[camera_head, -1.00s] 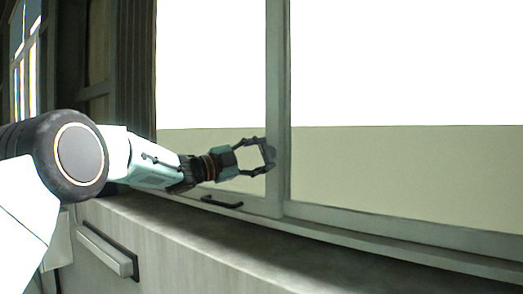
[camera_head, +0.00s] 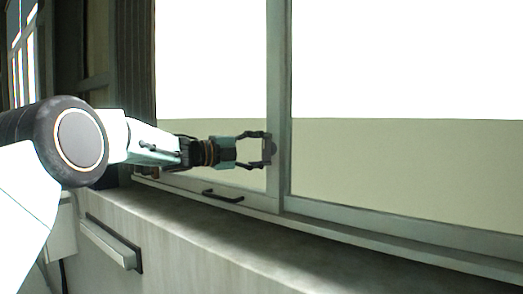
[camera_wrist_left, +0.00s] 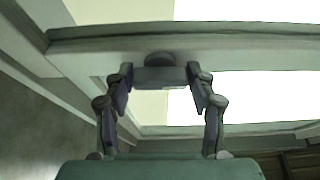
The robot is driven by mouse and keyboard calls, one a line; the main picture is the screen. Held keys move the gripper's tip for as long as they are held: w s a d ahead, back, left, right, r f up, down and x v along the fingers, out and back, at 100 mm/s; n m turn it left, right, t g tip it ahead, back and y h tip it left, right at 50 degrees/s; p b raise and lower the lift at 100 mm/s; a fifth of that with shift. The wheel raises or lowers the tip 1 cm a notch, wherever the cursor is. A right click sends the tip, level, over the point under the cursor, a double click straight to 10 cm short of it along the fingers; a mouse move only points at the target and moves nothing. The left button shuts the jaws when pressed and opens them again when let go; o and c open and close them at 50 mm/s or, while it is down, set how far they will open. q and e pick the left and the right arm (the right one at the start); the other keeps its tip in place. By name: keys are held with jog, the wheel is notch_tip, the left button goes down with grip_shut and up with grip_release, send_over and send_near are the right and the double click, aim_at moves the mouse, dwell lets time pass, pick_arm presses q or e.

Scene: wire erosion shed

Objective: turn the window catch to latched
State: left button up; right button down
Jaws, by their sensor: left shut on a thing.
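The window catch (camera_head: 268,150) is a small dark grey handle on the upright bar of the window frame. In the left wrist view its round base (camera_wrist_left: 160,58) and its bar (camera_wrist_left: 160,76) show between the fingers. My left gripper (camera_head: 264,150) comes in from the left and is shut on the catch, one finger above and one below it in the head view. In the left wrist view the fingers (camera_wrist_left: 161,88) stand at both ends of the bar. My right gripper is in neither view.
The window frame (camera_head: 279,95) divides two bright panes. A dark pull handle (camera_head: 222,196) sits on the lower rail under my gripper. A grey ledge (camera_head: 215,227) runs along below, with a bar handle (camera_head: 112,246) on its front face. Dark ribbed panels stand at the left.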

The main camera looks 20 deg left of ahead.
pick_arm(q)
jog(key=shift+f, duration=0.25)
jog(key=o, duration=1.2)
jog(key=shift+s+r, duration=0.25)
jog(key=shift+s, duration=0.1)
jog(key=shift+c, duration=0.2)
jog(key=shift+w, duration=0.1)
jog(key=shift+w+a, duration=0.1)
jog(key=v, duration=1.1)
jog(key=shift+s+a, duration=0.25)
jog(key=shift+s, duration=0.1)
jog(key=shift+s, duration=0.1)
